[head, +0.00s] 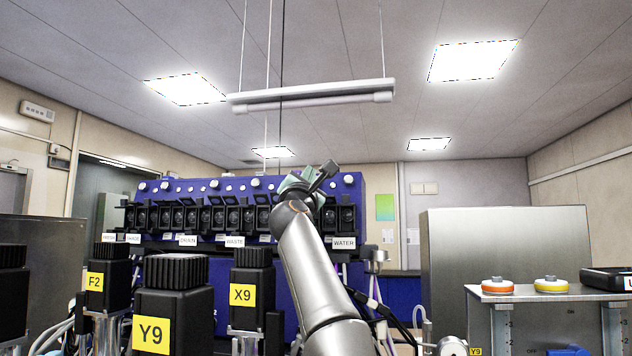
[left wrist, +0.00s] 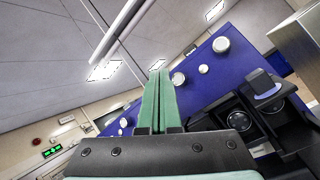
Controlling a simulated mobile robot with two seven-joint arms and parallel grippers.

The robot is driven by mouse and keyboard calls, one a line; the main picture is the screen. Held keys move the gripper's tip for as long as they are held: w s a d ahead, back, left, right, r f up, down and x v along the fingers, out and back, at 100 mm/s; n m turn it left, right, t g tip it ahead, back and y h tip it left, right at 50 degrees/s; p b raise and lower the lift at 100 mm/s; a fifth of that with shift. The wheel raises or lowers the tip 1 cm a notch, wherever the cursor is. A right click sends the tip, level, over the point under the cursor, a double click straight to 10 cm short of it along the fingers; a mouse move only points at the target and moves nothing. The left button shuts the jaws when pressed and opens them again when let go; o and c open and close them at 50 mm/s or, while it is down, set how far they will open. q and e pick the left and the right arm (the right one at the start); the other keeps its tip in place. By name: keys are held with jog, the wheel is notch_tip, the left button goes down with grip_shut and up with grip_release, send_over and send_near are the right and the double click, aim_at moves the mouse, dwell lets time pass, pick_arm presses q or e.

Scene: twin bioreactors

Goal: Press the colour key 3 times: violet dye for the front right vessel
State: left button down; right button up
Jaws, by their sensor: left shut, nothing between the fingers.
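The blue bioreactor panel (head: 348,187) stands ahead, with a row of round white buttons such as one (head: 255,183) along its sloped top. My left gripper (head: 293,182) is over the right part of this panel, with my forearm in front of it. In the left wrist view the green fingers (left wrist: 158,98) are together and empty. White buttons (left wrist: 221,45) and (left wrist: 178,79) show on the blue panel (left wrist: 205,88) to the right of the fingers. Contact with a button cannot be told. No key legible as the violet colour key shows. My right gripper is out of view.
Black-capped units labelled Y9 (head: 172,300), X9 (head: 251,290) and F2 (head: 104,285) stand in front. Signs including WATER (head: 344,243) hang below a row of black modules.

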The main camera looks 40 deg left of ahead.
pick_arm(q)
jog(key=shift+w, duration=0.15)
jog(key=shift+w+a+f, duration=0.2)
jog(key=shift+w+a, duration=0.2)
jog(key=shift+w, duration=0.25)
jog(key=shift+w+a+f, duration=0.2)
jog(key=shift+w+a, duration=0.2)
jog(key=shift+w, duration=0.25)
jog(key=shift+s+d+r, duration=0.25)
jog(key=shift+s+d, duration=0.2)
jog(key=shift+s, duration=0.3)
jog(key=shift+s+d+r, duration=0.2)
jog(key=shift+s+d, duration=0.2)
jog(key=shift+s, duration=0.35)
jog(key=shift+w+a, duration=0.1)
jog(key=shift+w, duration=0.1)
jog(key=shift+w+a+f, duration=0.25)
jog(key=shift+w+a, duration=0.15)
jog(key=shift+w, duration=0.25)
jog(key=shift+w+a+f, duration=0.2)
jog(key=shift+w+a, duration=0.15)
jog(key=shift+w, duration=0.3)
jog(key=shift+s+d+r, duration=0.2)
jog(key=shift+s+d, duration=0.2)
jog(key=shift+s, duration=0.35)
jog(key=shift+s+d+r, duration=0.2)
jog(key=shift+s+d, duration=0.2)
jog(key=shift+s, duration=0.3)
